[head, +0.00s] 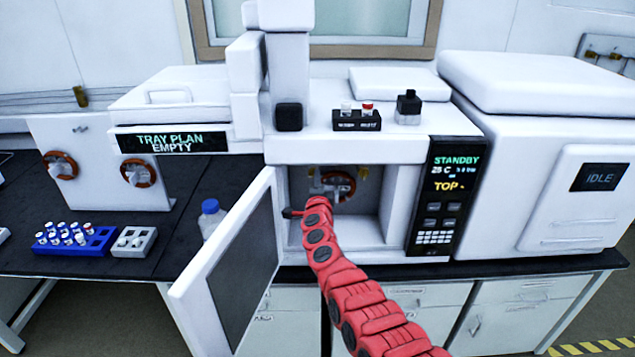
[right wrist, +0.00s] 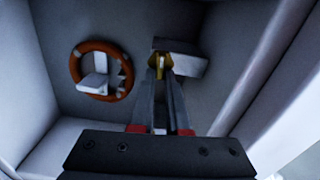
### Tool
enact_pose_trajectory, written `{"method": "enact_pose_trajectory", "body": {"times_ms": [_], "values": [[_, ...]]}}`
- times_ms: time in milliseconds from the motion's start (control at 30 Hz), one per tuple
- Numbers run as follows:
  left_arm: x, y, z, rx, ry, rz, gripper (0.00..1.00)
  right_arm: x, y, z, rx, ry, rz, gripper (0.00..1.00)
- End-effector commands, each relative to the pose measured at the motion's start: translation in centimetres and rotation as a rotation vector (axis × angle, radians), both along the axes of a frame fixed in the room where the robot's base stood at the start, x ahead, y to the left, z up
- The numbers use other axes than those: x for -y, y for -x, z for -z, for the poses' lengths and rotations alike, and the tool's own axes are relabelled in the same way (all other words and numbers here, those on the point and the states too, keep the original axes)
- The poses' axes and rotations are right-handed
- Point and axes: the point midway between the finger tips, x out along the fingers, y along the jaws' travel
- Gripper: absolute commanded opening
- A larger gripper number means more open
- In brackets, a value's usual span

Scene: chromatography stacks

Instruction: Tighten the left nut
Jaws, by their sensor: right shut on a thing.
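The oven's front door (head: 235,265) stands open, and my right arm reaches into the oven chamber. My right gripper (head: 318,188) is at the left part of the chamber's back. The nut is partly hidden by the fingers. A brown ring-shaped column coil (head: 341,186) hangs close by; it also shows in the right wrist view (right wrist: 75,68), apart from the fingers. Another brass fitting (head: 362,173) shows right of the coil. My left gripper is out of view.
The chamber walls (head: 399,205) stand close around my right arm. Left of the door are a blue-capped bottle (head: 210,222), a blue vial rack (head: 100,243), a grey rack (head: 145,240) and a panel (head: 92,185) with two coils. A control panel (head: 440,200) flanks the opening.

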Motion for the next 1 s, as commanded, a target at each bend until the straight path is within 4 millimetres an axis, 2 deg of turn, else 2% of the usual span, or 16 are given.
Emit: {"method": "enact_pose_trajectory", "body": {"times_ms": [300, 767, 800, 933, 1000], "values": [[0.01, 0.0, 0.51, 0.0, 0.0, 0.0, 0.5, 0.08, 0.0, 0.28, -0.002, -0.093, 0.0, 0.0], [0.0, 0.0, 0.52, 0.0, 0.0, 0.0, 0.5, 0.06, 0.01, 0.3, -0.003, -0.105, 0.0, 0.0], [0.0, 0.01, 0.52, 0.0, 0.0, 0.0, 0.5, 0.05, 0.01, 0.3, -0.003, -0.105, 0.0, 0.17], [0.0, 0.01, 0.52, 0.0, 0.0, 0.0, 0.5, 0.04, 0.01, 0.26, -0.002, -0.104, 0.0, 0.41], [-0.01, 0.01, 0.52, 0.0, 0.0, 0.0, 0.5, 0.04, 0.01, 0.24, -0.002, -0.104, 0.0, 0.44]]}}
